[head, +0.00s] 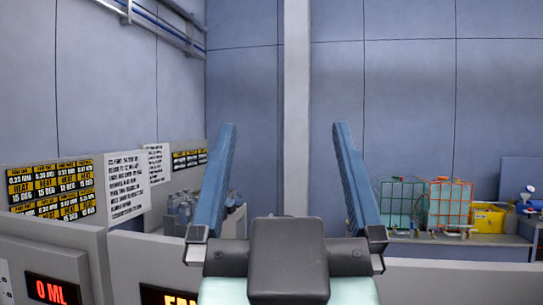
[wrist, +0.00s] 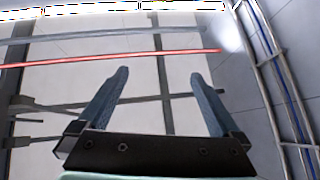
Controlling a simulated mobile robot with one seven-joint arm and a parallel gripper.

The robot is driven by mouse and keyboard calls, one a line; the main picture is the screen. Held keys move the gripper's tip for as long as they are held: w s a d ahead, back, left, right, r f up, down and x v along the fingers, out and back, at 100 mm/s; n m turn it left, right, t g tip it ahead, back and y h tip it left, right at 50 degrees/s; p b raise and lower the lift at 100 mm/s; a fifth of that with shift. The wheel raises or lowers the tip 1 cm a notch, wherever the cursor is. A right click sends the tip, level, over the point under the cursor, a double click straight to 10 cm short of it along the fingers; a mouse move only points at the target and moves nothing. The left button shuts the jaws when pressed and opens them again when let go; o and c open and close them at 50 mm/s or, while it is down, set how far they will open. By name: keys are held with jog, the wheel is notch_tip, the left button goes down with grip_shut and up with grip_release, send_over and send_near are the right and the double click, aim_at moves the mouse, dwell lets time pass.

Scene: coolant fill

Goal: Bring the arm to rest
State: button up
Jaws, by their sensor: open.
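My gripper (head: 284,170) is raised in the middle of the head view. Its two blue fingers stand wide apart and point up, with nothing between them. The wrist view also shows the open fingers (wrist: 160,85), aimed at the ceiling. The gripper touches nothing in either view. Behind it in the head view is a blue-grey panelled wall (head: 410,100) with a pale vertical column. The rest of my arm is mostly hidden behind the gripper body.
Grey machine panels with red displays (head: 52,290) stand at lower left. Yellow-and-black label boards (head: 50,187) are behind them. At right, a bench (head: 455,250) holds wire-framed containers (head: 448,204) and a yellow bin (head: 487,218). The wrist view shows ceiling beams, a red pipe (wrist: 110,58) and wall pipes (wrist: 275,70).

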jog(key=shift+s+a+r+t+y, duration=0.15)
jog(key=shift+s+a+r+t, duration=0.15)
jog(key=shift+s+r, duration=0.3)
jog(key=shift+s+a+r+t+y, duration=0.15)
jog(key=shift+s+a+r+t, duration=0.2)
jog(key=shift+s, duration=0.3)
notch_tip(320, 180, down, 7)
jog(key=b, duration=0.6)
jog(key=shift+b, duration=0.35)
